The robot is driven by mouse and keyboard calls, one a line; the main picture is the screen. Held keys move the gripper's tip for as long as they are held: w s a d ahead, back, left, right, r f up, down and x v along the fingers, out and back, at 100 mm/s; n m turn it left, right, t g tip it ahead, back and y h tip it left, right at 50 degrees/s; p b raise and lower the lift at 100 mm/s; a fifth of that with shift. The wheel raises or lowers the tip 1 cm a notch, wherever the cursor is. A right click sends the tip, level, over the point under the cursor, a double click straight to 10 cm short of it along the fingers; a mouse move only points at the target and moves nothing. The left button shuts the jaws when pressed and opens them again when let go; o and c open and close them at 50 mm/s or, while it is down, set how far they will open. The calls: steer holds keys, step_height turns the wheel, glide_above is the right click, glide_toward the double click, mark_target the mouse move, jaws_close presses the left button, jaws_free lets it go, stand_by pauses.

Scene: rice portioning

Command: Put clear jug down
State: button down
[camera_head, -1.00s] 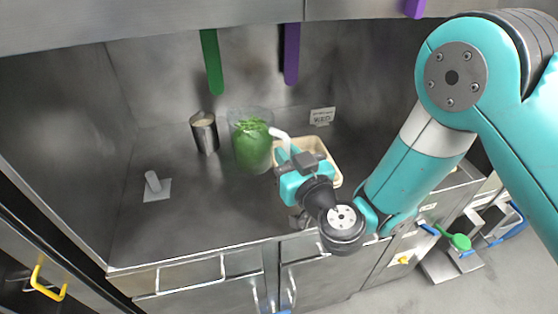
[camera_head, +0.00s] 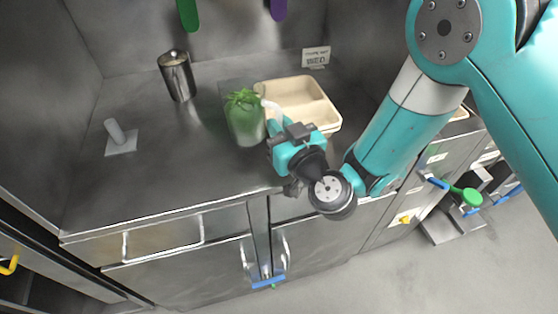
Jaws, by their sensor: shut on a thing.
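The clear jug (camera_head: 245,121) is see-through, with green leafy contents showing at its top and through its wall. It is upright at the middle of the steel counter (camera_head: 185,150), left of the cream tray. My gripper (camera_head: 268,112) is at the jug's right side, shut on it at a pale handle-like part. The fingertips are partly hidden by the gripper body. I cannot tell whether the jug's base touches the counter.
A two-compartment cream tray (camera_head: 325,112) lies close behind and right of the jug. A metal canister (camera_head: 177,76) stands at the back left. A small white post on a plate (camera_head: 120,138) is at the left. A labelled card (camera_head: 316,56) stands at the back. The counter's front left is clear.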

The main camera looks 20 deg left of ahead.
step_height(320, 180, down, 6)
steer(key=b, duration=0.3)
steer(key=shift+r+b, duration=0.1)
steer(key=shift+b, duration=0.3)
steer(key=shift+r, duration=0.15)
steer(key=c, duration=1.1)
jaws_free()
steer(key=shift+c, duration=0.2)
